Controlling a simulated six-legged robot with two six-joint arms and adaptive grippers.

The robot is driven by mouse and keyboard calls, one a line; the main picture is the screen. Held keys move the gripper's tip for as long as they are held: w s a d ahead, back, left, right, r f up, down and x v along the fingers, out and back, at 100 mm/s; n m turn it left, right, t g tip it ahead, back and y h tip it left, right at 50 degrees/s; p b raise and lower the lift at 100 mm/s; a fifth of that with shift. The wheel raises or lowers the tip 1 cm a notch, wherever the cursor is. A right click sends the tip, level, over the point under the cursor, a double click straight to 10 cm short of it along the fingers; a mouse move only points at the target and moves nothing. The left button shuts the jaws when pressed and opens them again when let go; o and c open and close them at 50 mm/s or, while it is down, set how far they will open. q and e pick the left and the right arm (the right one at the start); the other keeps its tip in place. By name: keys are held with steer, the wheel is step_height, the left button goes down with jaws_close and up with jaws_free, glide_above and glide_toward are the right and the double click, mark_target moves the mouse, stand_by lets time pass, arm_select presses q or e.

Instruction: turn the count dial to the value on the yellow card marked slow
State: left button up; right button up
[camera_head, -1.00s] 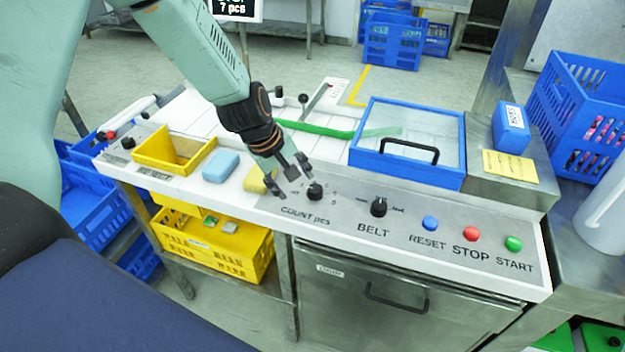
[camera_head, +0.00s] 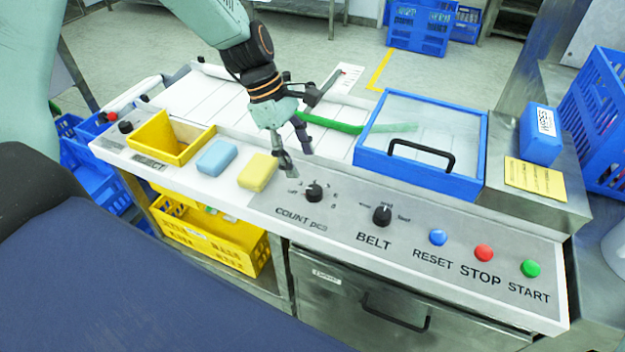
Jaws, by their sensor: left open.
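My right gripper does not show.
The belt knob (camera_head: 382,215) and blue, red and green buttons (camera_head: 484,253) sit right of the dial. A yellow block (camera_head: 258,172) and a blue block (camera_head: 217,157) lie left of it. A blue-framed clear lid (camera_head: 425,180) stands behind the panel. A blue box (camera_head: 541,134) stands near the card.

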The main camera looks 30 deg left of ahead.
mark_target(314, 189)
arm_select(q)
steer(key=shift+s+d+f, duration=0.2)
steer(key=shift+f, duration=0.3)
steer(key=b+x, duration=0.2)
steer(key=x, duration=0.4)
steer(key=shift+w+d+f, duration=0.1)
steer(key=shift+f, duration=0.2)
steer(key=shift+d, duration=0.15)
steer(key=shift+d, duration=0.1)
steer(key=c, duration=1.1)
steer(key=shift+c, duration=0.2)
